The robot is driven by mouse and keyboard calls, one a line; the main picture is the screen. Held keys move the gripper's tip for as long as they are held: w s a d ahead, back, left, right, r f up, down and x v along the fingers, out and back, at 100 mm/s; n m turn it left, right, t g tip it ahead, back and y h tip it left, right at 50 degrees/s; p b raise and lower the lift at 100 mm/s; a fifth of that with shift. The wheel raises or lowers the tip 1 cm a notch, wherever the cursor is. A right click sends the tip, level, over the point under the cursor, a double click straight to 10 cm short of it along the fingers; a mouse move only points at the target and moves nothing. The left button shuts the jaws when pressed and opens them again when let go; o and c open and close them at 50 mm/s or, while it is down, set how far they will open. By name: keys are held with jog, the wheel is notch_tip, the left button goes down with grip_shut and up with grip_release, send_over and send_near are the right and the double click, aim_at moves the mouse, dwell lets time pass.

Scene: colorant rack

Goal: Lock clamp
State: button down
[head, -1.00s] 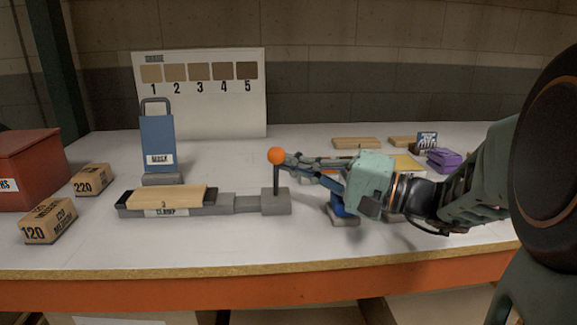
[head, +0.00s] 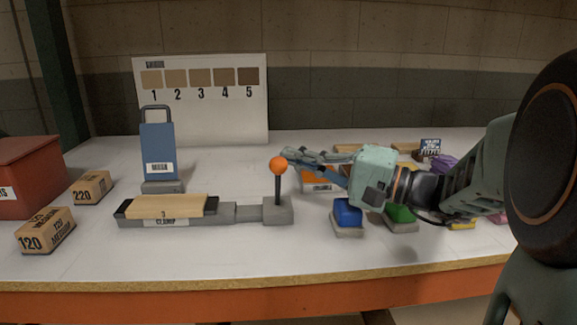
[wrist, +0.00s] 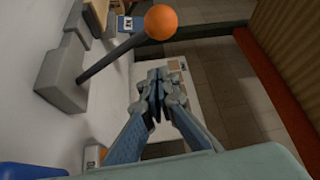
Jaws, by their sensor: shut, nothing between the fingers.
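The grey clamp (head: 235,212) lies on the table at the left of centre in the head view, with a wooden block (head: 168,206) set on its left part. Its lever, a dark upright rod with an orange ball knob (head: 278,165), rises from the grey block at its right end. In the wrist view the orange knob (wrist: 161,22) is at the top, beyond my fingertips. My gripper (head: 290,157) is shut and empty. Its fingertips are close to the knob in the head view; the wrist view (wrist: 157,82) shows them apart from it.
A blue upright mask holder (head: 157,148) stands behind the clamp. Sandpaper blocks (head: 45,230) and a red bin (head: 25,178) are at left. A blue button (head: 348,211) and green button (head: 400,214) sit below my gripper. The table front before the clamp is clear.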

jog(key=v, duration=0.3)
jog(key=f+v, duration=0.1)
jog(key=v, duration=0.2)
jog(key=w+p+v, duration=0.1)
jog(key=v, duration=0.3)
jog(key=shift+d+f, duration=0.15)
jog(key=shift+f, duration=0.15)
